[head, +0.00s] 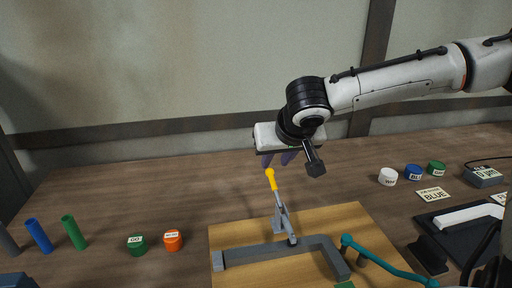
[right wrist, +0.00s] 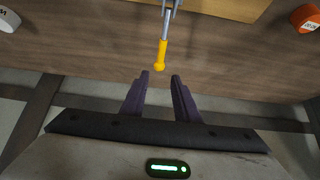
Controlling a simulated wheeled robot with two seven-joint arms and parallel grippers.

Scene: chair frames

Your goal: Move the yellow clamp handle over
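The yellow clamp handle (head: 271,179) is the tip of a grey metal lever standing up, slightly tilted, from a toggle clamp (head: 283,217) on the wooden board (head: 232,236). My right gripper (head: 278,160) is just above and behind the handle in the head view. In the right wrist view my right gripper (right wrist: 161,76) has its two purple fingers apart with nothing between them. The yellow handle (right wrist: 161,55) lies just beyond the fingertips there, in line with the gap. My left gripper is not in view.
A grey frame (head: 262,254) lies on the board, with a teal bar (head: 385,263) at its right. Green (head: 137,246) and orange (head: 173,240) pots stand left of the board, near coloured tubes (head: 40,235). White, blue and green pots (head: 413,171) and a BLUE card (head: 432,195) are at right.

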